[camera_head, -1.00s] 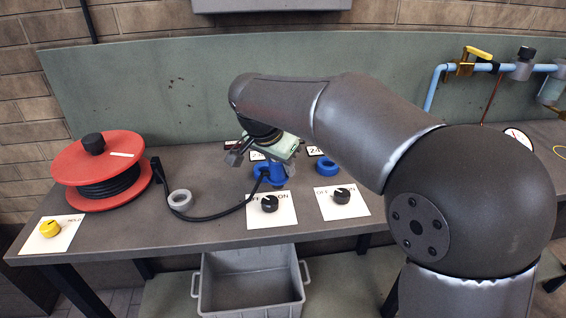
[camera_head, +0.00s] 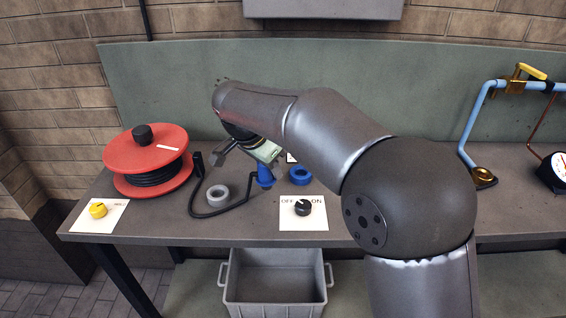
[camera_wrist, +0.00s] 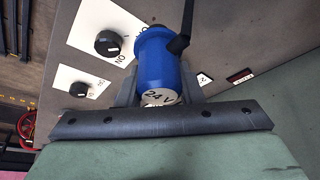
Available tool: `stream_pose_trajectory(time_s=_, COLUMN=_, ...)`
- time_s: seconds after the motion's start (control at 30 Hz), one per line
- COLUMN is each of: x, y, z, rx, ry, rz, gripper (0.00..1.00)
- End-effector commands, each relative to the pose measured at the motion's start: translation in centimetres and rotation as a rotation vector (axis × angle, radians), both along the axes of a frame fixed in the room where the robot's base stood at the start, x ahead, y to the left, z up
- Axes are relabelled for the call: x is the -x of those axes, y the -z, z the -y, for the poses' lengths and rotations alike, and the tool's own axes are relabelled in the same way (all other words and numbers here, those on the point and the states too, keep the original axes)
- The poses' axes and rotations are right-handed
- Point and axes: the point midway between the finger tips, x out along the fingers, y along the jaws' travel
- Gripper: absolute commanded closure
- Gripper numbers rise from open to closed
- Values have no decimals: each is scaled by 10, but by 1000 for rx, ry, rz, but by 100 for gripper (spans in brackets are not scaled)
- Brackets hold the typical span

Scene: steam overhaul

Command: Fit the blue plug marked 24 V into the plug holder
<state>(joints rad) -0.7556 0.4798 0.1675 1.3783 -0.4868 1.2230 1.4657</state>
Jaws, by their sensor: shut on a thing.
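The blue plug (camera_head: 265,176) hangs from my gripper (camera_head: 263,160) above the bench, to the left of a blue ring-shaped socket (camera_head: 300,176). In the wrist view the plug (camera_wrist: 158,62) shows its "24 V" end face towards the camera, between the two grey fingers of my gripper (camera_wrist: 158,88), which is shut on it. A black cable (camera_head: 233,208) runs from the plug. A grey ring (camera_head: 217,196), which looks like the plug holder, lies on the bench to the left of the plug. The plug is apart from this ring.
A red cable reel (camera_head: 152,141) stands at the left, with a yellow knob (camera_head: 98,210) in front. A black OFF/ON knob (camera_head: 303,207) sits before the socket. A grey crate (camera_head: 275,258) is below the bench edge. Blue pipework (camera_head: 476,120) and a gauge (camera_head: 556,168) are at the right.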

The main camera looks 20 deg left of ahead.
Motion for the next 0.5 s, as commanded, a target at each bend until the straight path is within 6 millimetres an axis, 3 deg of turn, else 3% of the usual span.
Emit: stream_pose_trajectory(time_s=0.5, x=3, y=-2, z=-14, rx=0, ry=-1, rz=0, gripper=93)
